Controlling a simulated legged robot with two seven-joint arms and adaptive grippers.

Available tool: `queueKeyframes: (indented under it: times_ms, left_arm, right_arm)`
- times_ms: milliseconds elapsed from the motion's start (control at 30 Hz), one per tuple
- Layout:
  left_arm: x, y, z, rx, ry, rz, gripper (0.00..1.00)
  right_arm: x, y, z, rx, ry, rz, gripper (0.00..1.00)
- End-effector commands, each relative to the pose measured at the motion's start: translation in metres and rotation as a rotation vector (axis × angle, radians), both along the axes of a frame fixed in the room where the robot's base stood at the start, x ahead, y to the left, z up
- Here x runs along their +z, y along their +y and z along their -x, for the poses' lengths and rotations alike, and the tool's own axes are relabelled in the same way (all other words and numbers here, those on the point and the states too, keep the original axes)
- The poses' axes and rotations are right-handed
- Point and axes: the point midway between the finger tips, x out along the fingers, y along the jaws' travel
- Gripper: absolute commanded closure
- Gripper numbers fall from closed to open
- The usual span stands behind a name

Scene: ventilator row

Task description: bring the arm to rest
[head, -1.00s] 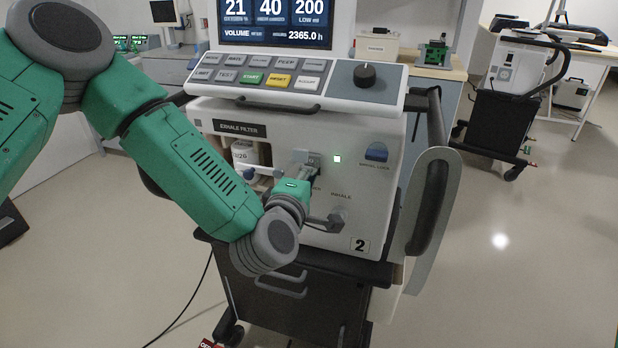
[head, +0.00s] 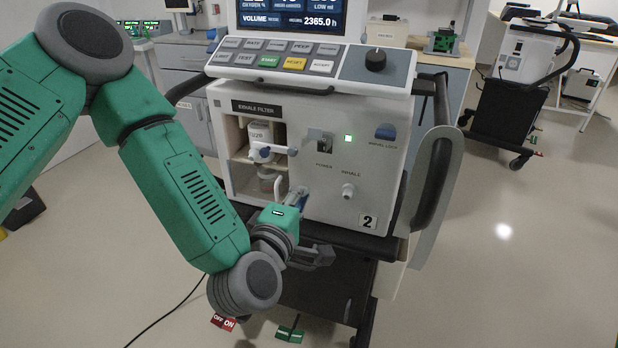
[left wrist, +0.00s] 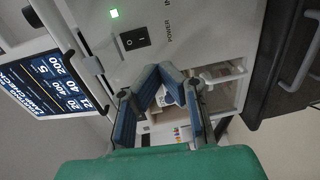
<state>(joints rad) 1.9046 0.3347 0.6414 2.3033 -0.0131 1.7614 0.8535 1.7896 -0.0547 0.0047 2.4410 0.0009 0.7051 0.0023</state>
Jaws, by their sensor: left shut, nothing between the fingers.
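My left gripper (head: 298,196) is shut and empty, low in front of the ventilator (head: 385,195) numbered 2. In the left wrist view its blue-padded fingers (left wrist: 160,70) come together at the tips. The ventilator's black power switch (head: 323,144) is above the gripper and apart from it; it also shows in the left wrist view (left wrist: 134,38). A small lit green-white light (head: 348,138) is beside the switch. My green left arm comes in from the left and bends down in front of the machine. My right gripper is not in view.
An open exhale filter bay (head: 240,150) with a white canister (head: 260,137) is close to the gripper. An inhale port (head: 348,191) sticks out to its right. Red OFF/ON tags (head: 223,321) and a green piece (head: 290,334) show low down.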

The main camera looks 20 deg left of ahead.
Motion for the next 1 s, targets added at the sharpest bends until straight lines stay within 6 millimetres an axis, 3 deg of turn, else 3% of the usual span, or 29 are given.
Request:
queueKeyframes:
  times_ms: [200,633,733,867,1000]
  left_arm:
    - [-0.001,0.000,0.014,0.000,-0.001,0.000,1.00]
    - [-0.002,0.000,0.015,0.000,-0.001,0.000,1.00]
    - [-0.010,-0.002,0.018,-0.024,0.027,-0.035,1.00]
    - [-0.054,-0.012,0.040,-0.156,0.173,-0.215,1.00]
    - [-0.132,-0.009,0.100,-0.428,0.439,-0.556,1.00]
  right_arm:
    - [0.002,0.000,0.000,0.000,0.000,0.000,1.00]
    - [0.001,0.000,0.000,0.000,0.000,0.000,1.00]
    - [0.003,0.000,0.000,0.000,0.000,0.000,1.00]
    - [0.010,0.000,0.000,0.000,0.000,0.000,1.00]
    - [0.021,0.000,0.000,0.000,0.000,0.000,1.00]
